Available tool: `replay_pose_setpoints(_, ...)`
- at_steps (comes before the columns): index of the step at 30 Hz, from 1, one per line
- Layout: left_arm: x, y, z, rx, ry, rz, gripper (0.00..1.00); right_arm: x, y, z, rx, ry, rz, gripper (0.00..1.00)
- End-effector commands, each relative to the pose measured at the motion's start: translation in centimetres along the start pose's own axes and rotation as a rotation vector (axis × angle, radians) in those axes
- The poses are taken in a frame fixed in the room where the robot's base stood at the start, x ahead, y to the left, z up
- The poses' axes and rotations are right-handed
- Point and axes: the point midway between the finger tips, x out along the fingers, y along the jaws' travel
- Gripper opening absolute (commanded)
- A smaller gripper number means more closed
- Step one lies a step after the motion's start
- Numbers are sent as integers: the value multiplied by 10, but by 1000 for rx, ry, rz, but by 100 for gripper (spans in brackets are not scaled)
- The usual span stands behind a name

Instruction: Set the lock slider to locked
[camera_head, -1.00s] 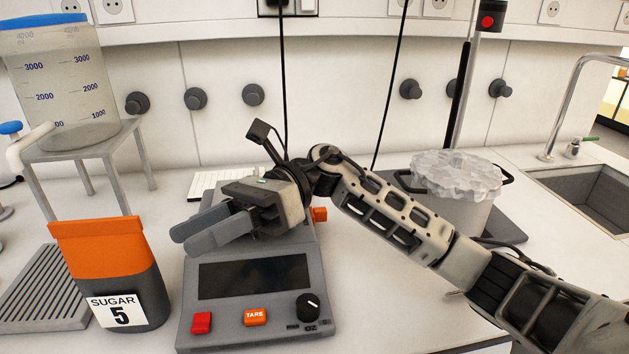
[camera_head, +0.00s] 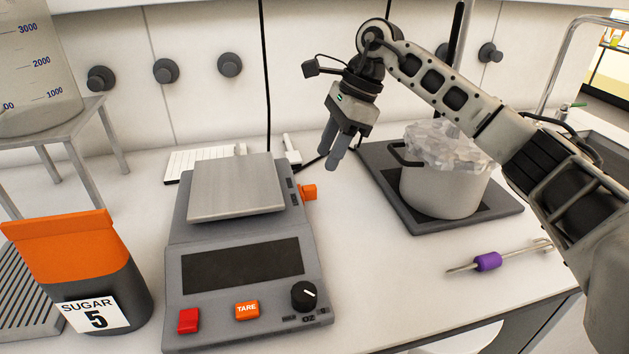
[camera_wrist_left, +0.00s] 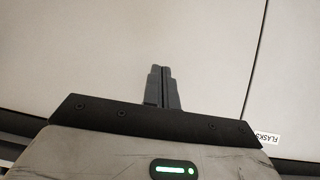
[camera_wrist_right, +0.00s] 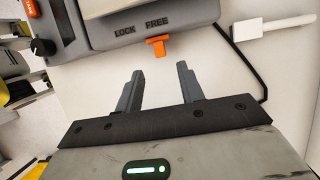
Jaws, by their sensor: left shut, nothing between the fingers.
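The lock slider (camera_head: 309,191) is a small orange tab on the right side of the grey scale (camera_head: 180,220). In the right wrist view the slider (camera_wrist_right: 158,47) sits under the word FREE, with LOCK beside it to the left. My right gripper (camera_head: 331,163) is open and empty, pointing down to the right of the scale, apart from the slider. In the right wrist view its two fingers (camera_wrist_right: 157,80) are spread, with the slider ahead between their lines. My left gripper (camera_wrist_left: 163,72) shows only in the left wrist view, shut and empty before a pale panel.
A pot (camera_head: 440,190) stands on a dark plate (camera_head: 490,213) to the right. A rod with a purple sleeve (camera_head: 488,261) lies in front of it. The sugar bag (camera_head: 75,260) is left of the scale. A white keyboard-like item (camera_head: 200,158) lies behind.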

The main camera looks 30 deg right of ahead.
Motion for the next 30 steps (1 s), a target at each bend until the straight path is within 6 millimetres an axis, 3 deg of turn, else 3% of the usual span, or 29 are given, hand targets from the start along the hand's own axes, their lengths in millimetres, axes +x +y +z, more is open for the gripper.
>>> replay_pose_setpoints(6,-2,0,-2,6,-4,-2,0,45,1,1,-1,-2,4,38)
replay_pose_setpoints(12,-3,-1,-3,8,-6,-4,0,70,0,1,0,-2,3,38)
replay_pose_setpoints(24,-3,-1,-1,11,-10,-5,0,78,0,1,-1,-2,0,38)
replay_pose_setpoints(28,-3,-1,-1,11,-10,-5,0,78,0,1,-1,-2,0,5)
replay_pose_setpoints(30,-3,-1,-1,12,-9,-5,0,78,0,1,-1,-2,0,0)
